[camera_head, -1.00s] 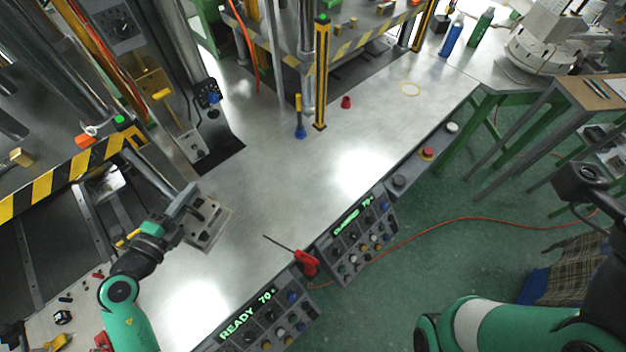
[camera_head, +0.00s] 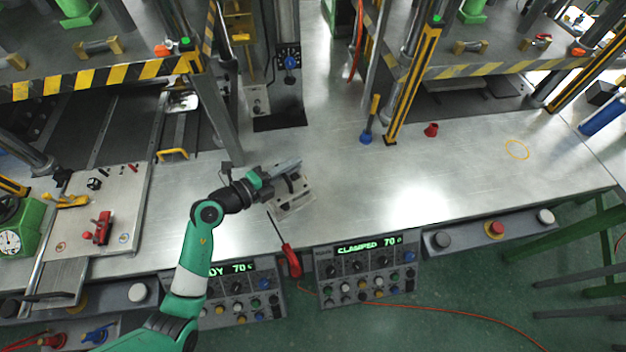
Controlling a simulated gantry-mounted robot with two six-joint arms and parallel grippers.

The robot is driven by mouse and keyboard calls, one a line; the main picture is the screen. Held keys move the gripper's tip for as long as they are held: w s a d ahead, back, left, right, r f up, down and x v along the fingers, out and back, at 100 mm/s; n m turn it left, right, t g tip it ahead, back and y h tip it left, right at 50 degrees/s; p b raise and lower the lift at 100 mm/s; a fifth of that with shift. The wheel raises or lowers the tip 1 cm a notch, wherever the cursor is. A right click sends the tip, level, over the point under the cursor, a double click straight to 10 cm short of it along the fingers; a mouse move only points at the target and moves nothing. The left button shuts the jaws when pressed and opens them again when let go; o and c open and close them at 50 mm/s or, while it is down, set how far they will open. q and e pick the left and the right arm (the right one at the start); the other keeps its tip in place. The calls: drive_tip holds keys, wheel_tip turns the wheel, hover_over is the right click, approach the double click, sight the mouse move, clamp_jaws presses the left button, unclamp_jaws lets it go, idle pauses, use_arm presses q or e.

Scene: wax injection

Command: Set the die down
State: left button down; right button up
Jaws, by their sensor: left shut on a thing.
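The die (camera_head: 294,198) is a flat grey metal block with dark holes, at the middle of the steel bench (camera_head: 340,195). My left gripper (camera_head: 281,178) is at the die's upper left side, shut on it. The gripper body covers part of the die. I cannot tell whether the die touches the bench or is held just above it. My right gripper is not in view.
A red-handled screwdriver (camera_head: 290,258) lies near the front edge, just below the die. Control panels (camera_head: 366,268) line that edge. A blue-tipped tool (camera_head: 368,132) and red cup (camera_head: 431,130) stand behind.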

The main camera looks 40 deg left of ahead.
sight(294, 184)
use_arm(q)
wheel_tip(294, 184, down, 8)
drive_tip(key=b, duration=0.4)
drive_tip(key=shift+f+b, duration=0.2)
drive_tip(key=shift+b, duration=0.2)
drive_tip(key=shift+r, duration=0.15)
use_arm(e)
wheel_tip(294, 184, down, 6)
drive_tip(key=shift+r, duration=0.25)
use_arm(q)
drive_tip(key=shift+f, duration=0.2)
drive_tip(key=c, duration=0.9)
unclamp_jaws()
drive_tip(key=shift+f, duration=0.1)
drive_tip(key=shift+s+r, duration=0.1)
drive_tip(key=shift+r, duration=0.1)
drive_tip(key=p+v, duration=0.3)
drive_tip(key=v, duration=0.8)
drive_tip(key=shift+s+a+p, duration=0.15)
drive_tip(key=shift+s+p, duration=0.2)
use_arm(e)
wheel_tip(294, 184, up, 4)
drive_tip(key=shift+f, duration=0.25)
